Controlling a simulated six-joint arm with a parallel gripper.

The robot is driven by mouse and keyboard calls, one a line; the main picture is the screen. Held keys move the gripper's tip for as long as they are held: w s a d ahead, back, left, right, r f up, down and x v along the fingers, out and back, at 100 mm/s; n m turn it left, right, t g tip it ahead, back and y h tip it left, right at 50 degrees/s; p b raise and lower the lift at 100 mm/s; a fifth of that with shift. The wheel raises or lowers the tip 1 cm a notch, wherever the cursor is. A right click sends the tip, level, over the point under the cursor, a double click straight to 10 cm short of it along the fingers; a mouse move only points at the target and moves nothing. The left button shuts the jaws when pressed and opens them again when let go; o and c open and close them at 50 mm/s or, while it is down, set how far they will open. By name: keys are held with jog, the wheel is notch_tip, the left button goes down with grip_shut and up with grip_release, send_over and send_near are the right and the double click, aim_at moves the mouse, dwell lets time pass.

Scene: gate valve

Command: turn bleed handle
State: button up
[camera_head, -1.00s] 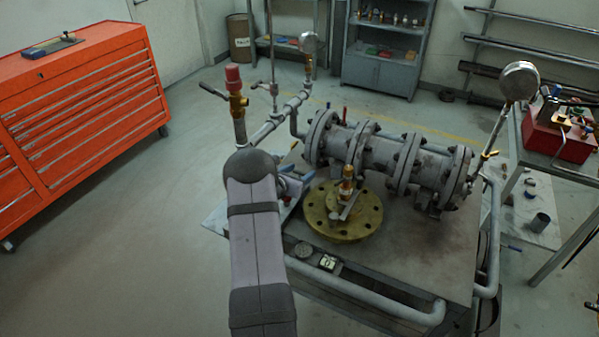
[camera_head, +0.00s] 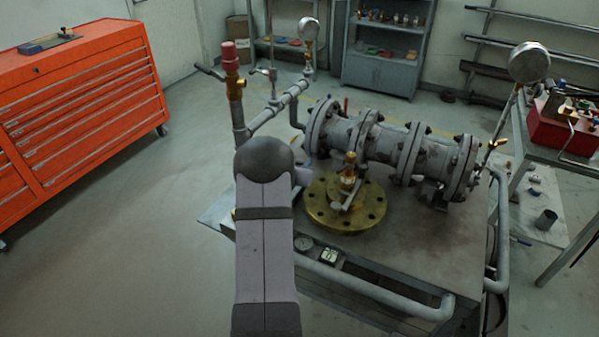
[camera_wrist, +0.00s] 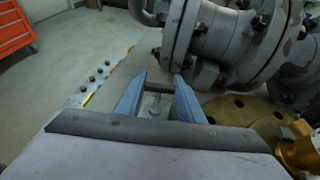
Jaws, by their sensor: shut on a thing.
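My gripper (camera_wrist: 159,82) shows in the wrist view as two blue fingers closed on a short dark bar, which I take to be the bleed handle (camera_wrist: 155,89). A light grey stem or fitting (camera_wrist: 155,104) stands just below the bar, between the fingers. In the head view my own arm hides the fingers and the handle. The grey flanged valve body (camera_head: 390,150) lies right of my arm, and it fills the upper right of the wrist view (camera_wrist: 230,40).
A brass flange (camera_head: 322,212) with a small brass valve (camera_head: 350,172) stands close right of my arm. A red-capped brass fitting (camera_head: 232,62) on a pipe rises behind it. A gauge (camera_head: 530,62) stands far right. A red tool chest (camera_head: 80,100) is left, with clear floor between.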

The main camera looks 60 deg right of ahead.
jog(key=shift+r+n+t+b, duration=0.15)
jog(key=shift+n+t+b, duration=0.25)
jog(key=shift+b, duration=0.05)
jog(key=o, duration=1.1)
jog(key=shift+c, duration=0.2)
jog(key=shift+a, duration=0.1)
jog(key=shift+a, duration=0.2)
jog(key=shift+b+v, duration=0.9)
jog(key=shift+v, duration=2.45)
jog(key=shift+r, duration=0.15)
